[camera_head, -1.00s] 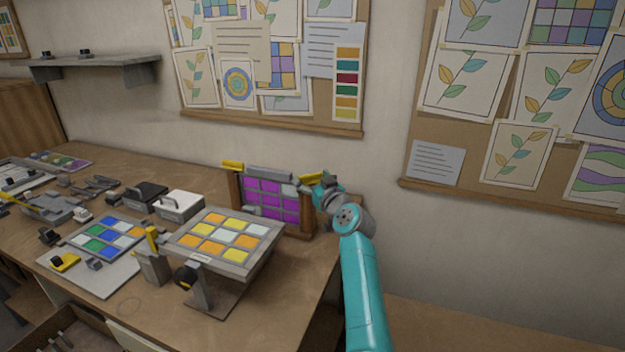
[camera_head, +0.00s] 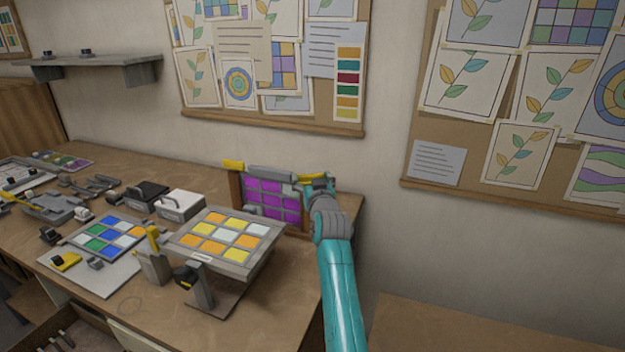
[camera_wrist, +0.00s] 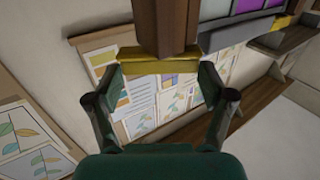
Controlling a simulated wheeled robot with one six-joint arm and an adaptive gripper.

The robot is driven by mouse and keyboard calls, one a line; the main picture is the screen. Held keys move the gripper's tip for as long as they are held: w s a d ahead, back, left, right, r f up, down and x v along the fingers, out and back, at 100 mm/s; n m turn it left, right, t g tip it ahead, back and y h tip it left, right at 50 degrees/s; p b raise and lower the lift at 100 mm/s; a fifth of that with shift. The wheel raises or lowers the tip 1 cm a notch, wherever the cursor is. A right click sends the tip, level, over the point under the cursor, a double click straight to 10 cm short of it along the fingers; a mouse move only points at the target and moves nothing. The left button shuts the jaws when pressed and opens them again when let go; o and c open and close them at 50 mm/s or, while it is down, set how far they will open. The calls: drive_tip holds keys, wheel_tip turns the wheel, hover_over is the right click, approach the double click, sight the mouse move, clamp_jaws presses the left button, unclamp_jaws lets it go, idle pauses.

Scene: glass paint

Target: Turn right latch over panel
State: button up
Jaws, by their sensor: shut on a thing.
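The panel (camera_head: 272,199) has purple and grey panes and stands upright in a wooden frame at the back right of the bench. The right latch (camera_head: 312,177) is a yellow bar at the frame's top right corner. In the wrist view the right latch (camera_wrist: 157,66) lies across the end of the brown post, between my fingertips. My gripper (camera_wrist: 161,74) is shut on it, one finger at each end. In the head view my gripper (camera_head: 318,185) is at the frame's right corner, partly hidden by my arm. Whether the latch overlaps the panel is unclear.
The yellow left latch (camera_head: 234,165) sits at the frame's other top corner. A grey bar (camera_head: 270,174) runs along the top. A tilted stand with an orange and yellow panel (camera_head: 222,238) is in front. The wall is close behind.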

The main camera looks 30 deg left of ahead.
drive_tip(key=shift+s+a+m+t+h, duration=0.1)
drive_tip(key=shift+a+m+t+h, duration=0.05)
drive_tip(key=shift+m+t+h, duration=0.7)
drive_tip(key=shift+s+a+m+t+h, duration=0.15)
drive_tip(key=shift+m+t+h, duration=0.45)
drive_tip(key=shift+h, duration=0.45)
drive_tip(key=shift+a+f+m+t+h, duration=0.1)
drive_tip(key=shift+m+t+h, duration=0.55)
drive_tip(key=shift+m+h, duration=0.6)
drive_tip(key=o, duration=1)
drive_tip(key=shift+o, duration=0.2)
drive_tip(key=v, duration=1.2)
